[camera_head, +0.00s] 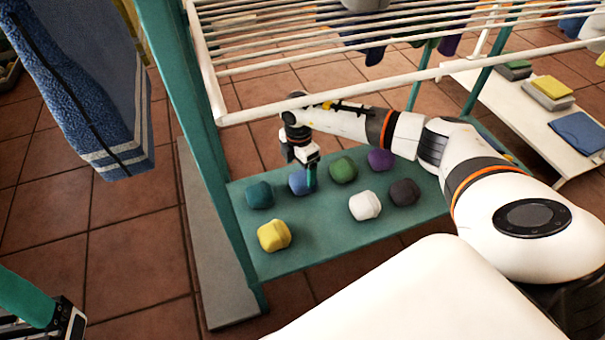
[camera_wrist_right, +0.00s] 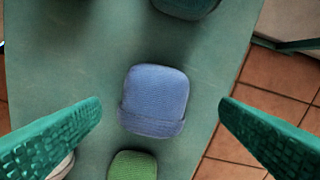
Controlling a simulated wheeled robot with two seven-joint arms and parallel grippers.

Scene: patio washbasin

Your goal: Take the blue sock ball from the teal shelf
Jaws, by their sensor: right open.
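The blue sock ball (camera_head: 297,182) lies on the teal shelf (camera_head: 325,232), between a dark teal ball and a green one. My right gripper (camera_head: 301,170) is over it, pointing down, and partly covers it. In the right wrist view the blue sock ball (camera_wrist_right: 154,100) lies between the spread fingers (camera_wrist_right: 160,112), with a gap on both sides. The right gripper is open and empty. Part of my left gripper (camera_head: 50,318) shows at the bottom left corner, away from the shelf; its jaw opening cannot be made out.
Teal (camera_head: 259,194), green (camera_head: 343,169), purple (camera_head: 380,159), yellow (camera_head: 274,235), white (camera_head: 364,205) and dark grey (camera_head: 404,192) balls surround it on the shelf. A white drying rack (camera_head: 222,112) stands above. A teal post (camera_head: 205,110) rises at left. A blue towel (camera_head: 85,90) hangs at upper left.

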